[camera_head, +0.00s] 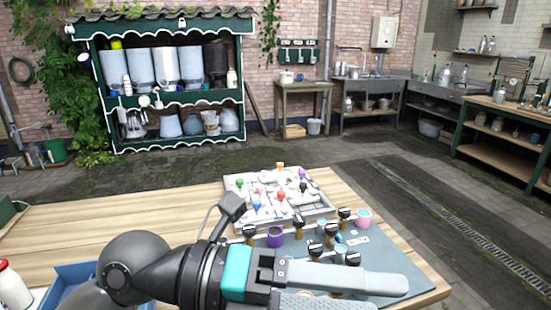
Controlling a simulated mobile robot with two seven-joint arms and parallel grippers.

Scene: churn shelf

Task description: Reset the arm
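My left arm comes in from the lower left and reaches across the front of the wooden table. Its gripper (390,292) points right, low over the grey mat (388,258). One pale finger shows in full; the other, with a textured face, is cut off by the bottom edge. I cannot tell how wide the gap is, and no held object shows. My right gripper is not in view.
A pale tray (322,207) of colourful-topped pieces stands behind the gripper. Black-topped items (345,213), a purple cup (275,236) and a pink-and-blue cup (363,218) stand around the mat. A blue tray (75,272) and bottle (14,288) are at left. Bare wood (120,230) lies left-centre.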

